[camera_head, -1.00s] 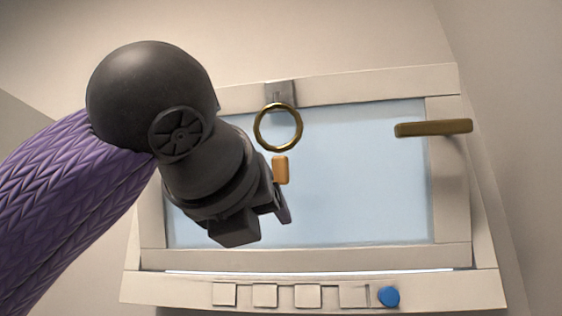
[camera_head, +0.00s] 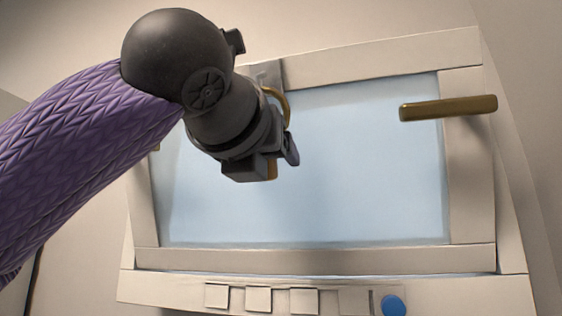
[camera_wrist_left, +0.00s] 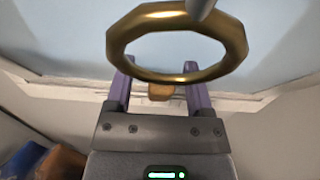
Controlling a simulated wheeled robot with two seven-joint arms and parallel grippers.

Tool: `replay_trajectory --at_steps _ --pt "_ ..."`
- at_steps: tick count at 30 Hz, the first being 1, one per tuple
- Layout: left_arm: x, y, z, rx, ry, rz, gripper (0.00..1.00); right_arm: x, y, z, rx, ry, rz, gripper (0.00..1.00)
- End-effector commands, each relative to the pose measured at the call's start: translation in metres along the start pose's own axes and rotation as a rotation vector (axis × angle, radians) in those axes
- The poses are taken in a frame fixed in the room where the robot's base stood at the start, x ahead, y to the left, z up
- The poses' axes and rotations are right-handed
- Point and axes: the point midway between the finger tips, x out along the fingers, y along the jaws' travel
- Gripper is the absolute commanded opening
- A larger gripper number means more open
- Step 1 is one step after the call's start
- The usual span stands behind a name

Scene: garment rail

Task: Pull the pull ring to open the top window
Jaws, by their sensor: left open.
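The pull ring (camera_head: 287,107) is brass-coloured and hangs from a grey mount (camera_head: 265,73) on the top window's (camera_head: 370,165) upper frame. In the head view my left wrist hides much of the ring. In the left wrist view the whole width of the ring (camera_wrist_left: 180,75) shows large, across the upper middle. My left gripper (camera_head: 283,160) is open, with its two purple fingers (camera_wrist_left: 160,85) apart. The ring overlaps the fingertips in that view. I cannot tell whether they touch it. My right gripper is not in view.
A brass bar handle (camera_head: 448,108) sticks out at the window's right side. Below the window is a panel with several square buttons (camera_head: 258,299) and a blue knob (camera_head: 393,305).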

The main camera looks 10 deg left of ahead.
Motion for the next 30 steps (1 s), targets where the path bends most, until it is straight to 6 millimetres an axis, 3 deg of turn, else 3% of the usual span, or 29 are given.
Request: replay_trajectory --at_steps 2,11,30 --pt "-0.0003 0.0 0.0 0.0 -0.001 0.0 0.66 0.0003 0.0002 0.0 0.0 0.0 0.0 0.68" --pt "-0.0006 -0.0002 0.0 0.0 -0.001 -0.001 0.02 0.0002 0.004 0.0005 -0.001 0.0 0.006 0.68" --pt "-0.0006 0.0 -0.0001 -0.001 0.0 0.0 0.0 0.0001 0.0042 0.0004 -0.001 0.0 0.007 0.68"
